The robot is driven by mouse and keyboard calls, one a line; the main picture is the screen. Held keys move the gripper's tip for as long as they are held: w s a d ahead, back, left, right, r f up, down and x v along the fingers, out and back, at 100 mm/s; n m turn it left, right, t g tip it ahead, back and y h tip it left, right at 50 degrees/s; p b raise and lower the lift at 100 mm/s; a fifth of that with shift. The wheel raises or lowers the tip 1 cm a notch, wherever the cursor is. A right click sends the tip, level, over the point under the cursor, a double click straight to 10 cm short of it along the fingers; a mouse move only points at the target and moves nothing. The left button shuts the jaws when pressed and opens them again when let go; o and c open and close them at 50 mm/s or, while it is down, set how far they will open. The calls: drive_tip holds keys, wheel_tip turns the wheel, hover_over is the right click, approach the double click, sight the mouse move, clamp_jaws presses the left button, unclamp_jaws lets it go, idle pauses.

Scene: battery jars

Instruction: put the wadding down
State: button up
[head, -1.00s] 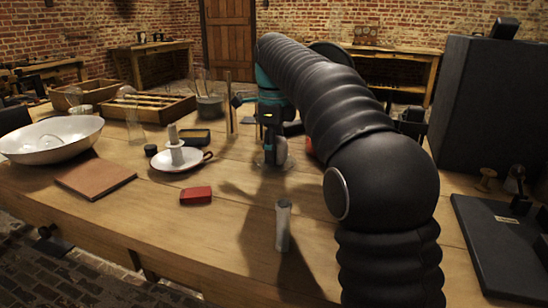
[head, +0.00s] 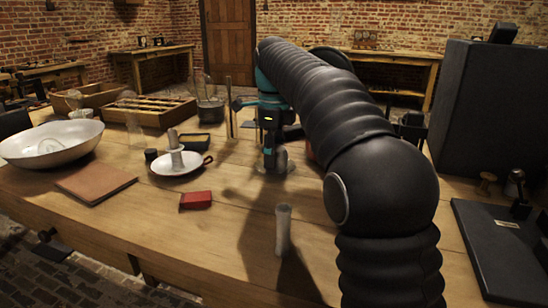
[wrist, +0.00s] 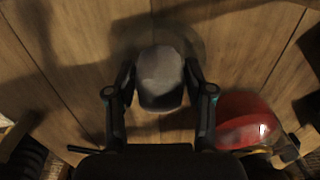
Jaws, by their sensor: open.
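The wadding (wrist: 160,78) is a pale grey, rounded lump that lies on the wooden table in the wrist view, between the two fingers of my gripper (wrist: 160,92). The fingers are open, one on each side of it, with a narrow gap visible on both sides. In the head view my gripper (head: 270,158) is low over the middle of the table. A small greyish patch shows by its fingers there, too small to tell clearly.
A red rounded object (wrist: 245,120) is close to the right finger. A pale upright cylinder (head: 283,230) stands nearer the front. A white candle dish (head: 168,169), a red box (head: 196,200), a brown book (head: 95,182) and a white bowl (head: 75,151) are to the left.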

wheel_tip(320, 180, up, 6)
drive_tip(key=shift+r+p, duration=0.25)
drive_tip(key=shift+p, duration=0.65)
drive_tip(key=shift+s, duration=0.1)
